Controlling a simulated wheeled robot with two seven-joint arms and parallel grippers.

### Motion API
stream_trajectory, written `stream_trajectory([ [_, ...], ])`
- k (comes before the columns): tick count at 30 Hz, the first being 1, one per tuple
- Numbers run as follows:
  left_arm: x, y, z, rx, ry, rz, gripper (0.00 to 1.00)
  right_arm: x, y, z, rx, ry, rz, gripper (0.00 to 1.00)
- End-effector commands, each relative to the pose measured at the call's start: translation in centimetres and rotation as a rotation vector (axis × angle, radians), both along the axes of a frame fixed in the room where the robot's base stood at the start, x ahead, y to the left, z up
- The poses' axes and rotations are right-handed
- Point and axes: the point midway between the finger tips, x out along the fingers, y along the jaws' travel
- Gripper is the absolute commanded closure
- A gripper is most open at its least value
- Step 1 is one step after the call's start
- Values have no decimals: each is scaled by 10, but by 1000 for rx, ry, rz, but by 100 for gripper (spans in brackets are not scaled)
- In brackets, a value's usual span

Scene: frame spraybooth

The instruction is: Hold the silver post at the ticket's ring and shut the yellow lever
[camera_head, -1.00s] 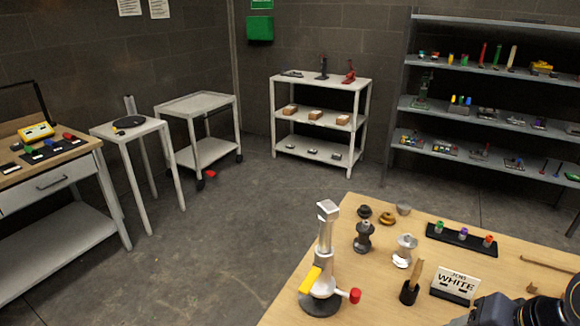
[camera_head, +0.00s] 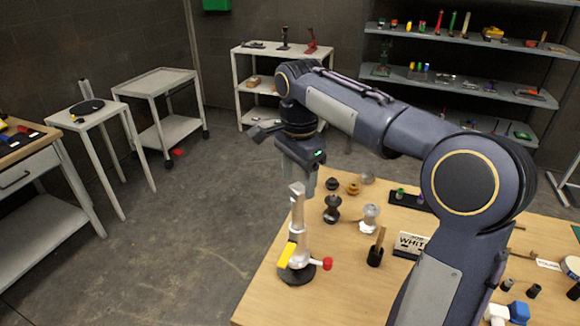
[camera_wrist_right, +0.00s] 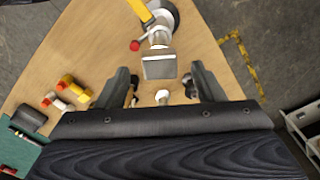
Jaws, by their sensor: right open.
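The silver post (camera_head: 298,215) stands upright on a round black base (camera_head: 298,274) at the table's near-left corner. Its yellow lever (camera_head: 286,254) slants down at the left side, and a red knob (camera_head: 327,264) sticks out to the right. My right gripper (camera_head: 298,182) points down at the post's top. In the right wrist view, the post's top (camera_wrist_right: 158,67) lies between the open, apart fingers (camera_wrist_right: 162,86), and the lever (camera_wrist_right: 138,8) shows beyond. The ticket (camera_head: 410,243) reads WHITE, partly hidden by my arm. Rings on the post are too small to tell. My left gripper is out of view.
Dark and silver knobs (camera_head: 332,208) and a black cup with a wooden stick (camera_head: 376,250) stand right of the post. A black rack (camera_head: 405,199) is behind them. The floor left of the table (camera_head: 190,240) is clear.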

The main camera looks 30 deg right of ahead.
Motion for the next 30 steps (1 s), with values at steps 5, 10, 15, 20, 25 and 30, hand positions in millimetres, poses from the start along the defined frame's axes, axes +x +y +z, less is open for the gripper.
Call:
stream_trajectory([
  [5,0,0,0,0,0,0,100,-1,0,-29,1,3,1,38],
  [10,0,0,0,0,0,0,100,0,0,-47,1,1,2,38],
  [15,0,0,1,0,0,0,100,0,0,-54,1,-1,3,38],
  [20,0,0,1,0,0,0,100,0,0,-55,1,-2,3,38],
  [25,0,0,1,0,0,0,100,0,0,-54,1,-2,3,53],
  [30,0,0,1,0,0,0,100,0,0,-54,1,-2,3,75],
])
